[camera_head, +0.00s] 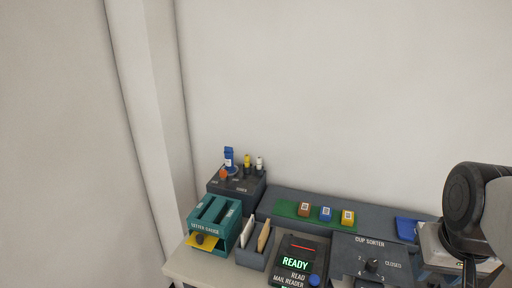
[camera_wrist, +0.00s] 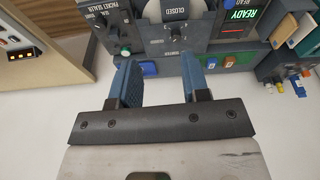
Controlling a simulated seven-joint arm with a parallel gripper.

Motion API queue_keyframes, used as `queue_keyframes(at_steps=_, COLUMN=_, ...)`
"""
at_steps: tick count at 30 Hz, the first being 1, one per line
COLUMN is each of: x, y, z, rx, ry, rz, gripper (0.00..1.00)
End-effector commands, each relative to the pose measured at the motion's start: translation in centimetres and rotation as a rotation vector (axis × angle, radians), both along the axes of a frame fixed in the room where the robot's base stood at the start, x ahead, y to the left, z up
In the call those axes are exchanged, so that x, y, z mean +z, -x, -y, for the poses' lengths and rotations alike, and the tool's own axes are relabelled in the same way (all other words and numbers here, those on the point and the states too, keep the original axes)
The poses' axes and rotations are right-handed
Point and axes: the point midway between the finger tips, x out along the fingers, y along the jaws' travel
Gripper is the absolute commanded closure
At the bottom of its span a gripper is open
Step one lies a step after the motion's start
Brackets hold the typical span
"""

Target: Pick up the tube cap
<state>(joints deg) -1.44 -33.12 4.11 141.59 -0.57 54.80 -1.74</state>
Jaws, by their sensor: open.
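In the head view a dark rack (camera_head: 237,187) stands at the back left of the bench. On it are an upright blue-and-white tube (camera_head: 228,158) with a blue top, a small orange piece (camera_head: 224,174), a yellow-topped item (camera_head: 247,160) and a white-topped item (camera_head: 259,163). I cannot tell for certain which is the tube cap. Small coloured pieces (camera_wrist: 280,87) show at the right edge of the wrist view.
A teal letter gauge (camera_head: 214,222), a dark divider holder (camera_head: 251,257), a mail reader (camera_head: 297,262) and a cup sorter (camera_head: 368,262) line the bench. Several coloured blocks stand on a green strip (camera_head: 286,208). A wooden shelf (camera_wrist: 45,50) is at the wrist view's left.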

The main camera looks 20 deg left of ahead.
Motion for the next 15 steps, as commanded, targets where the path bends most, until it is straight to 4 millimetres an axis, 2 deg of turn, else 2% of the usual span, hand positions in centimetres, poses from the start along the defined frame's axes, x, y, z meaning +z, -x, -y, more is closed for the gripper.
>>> queue_keyframes(at_steps=15, x=5.1, y=-11.8, z=-5.7, rx=0.282, ry=0.035, rz=-0.041, gripper=0.57)
